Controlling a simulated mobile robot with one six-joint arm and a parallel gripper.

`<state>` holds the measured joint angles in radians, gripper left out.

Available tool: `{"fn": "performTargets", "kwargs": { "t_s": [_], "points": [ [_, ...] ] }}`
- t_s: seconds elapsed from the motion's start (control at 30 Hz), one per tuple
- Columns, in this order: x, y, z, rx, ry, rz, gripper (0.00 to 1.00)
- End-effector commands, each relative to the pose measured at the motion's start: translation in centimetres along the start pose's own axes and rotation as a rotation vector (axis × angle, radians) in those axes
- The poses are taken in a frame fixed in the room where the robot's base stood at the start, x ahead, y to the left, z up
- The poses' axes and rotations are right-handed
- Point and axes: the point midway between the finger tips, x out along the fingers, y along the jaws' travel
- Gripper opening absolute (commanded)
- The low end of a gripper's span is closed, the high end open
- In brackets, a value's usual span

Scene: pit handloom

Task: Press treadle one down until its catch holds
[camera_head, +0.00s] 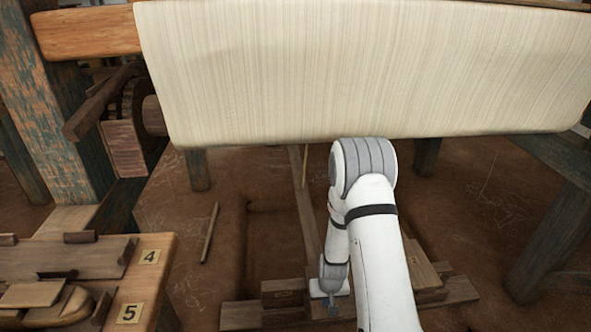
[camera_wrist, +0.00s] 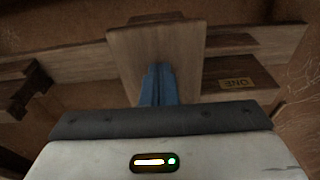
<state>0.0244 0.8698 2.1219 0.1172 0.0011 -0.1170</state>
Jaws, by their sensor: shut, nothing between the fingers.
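My gripper (camera_wrist: 159,84) is shut and empty, its blue fingers pointing at a pale wooden board (camera_wrist: 125,45) that appears to be treadle one. The fingertips overlap the board's face in the wrist view; I cannot tell if they touch it. A plate reading "ONE" (camera_wrist: 238,83) shows upside down on the wooden block right of the board. A dark notched wooden piece (camera_wrist: 22,90) is at the left; I cannot tell if it is the catch. In the head view my gripper (camera_head: 331,303) is low in the pit, and a long narrow plank (camera_head: 306,205) runs toward it.
The pale warp sheet (camera_head: 360,70) spans the top of the head view, above my arm. A bench with plates 4 (camera_head: 150,257) and 5 (camera_head: 129,313) stands at the left. A loose stick (camera_head: 209,233) is on the pit floor. Blue posts stand at both sides.

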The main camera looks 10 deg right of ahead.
Motion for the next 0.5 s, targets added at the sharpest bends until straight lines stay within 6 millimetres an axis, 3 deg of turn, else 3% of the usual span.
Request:
{"fn": "performTargets", "kwargs": {
  "t_s": [0.1,0.5],
  "points": [
    [2.0,0.0,0.3,-0.022,0.002,-0.002,0.0],
    [5.3,0.0,0.9,-0.023,-0.003,-0.003,0.0]
  ]
}}
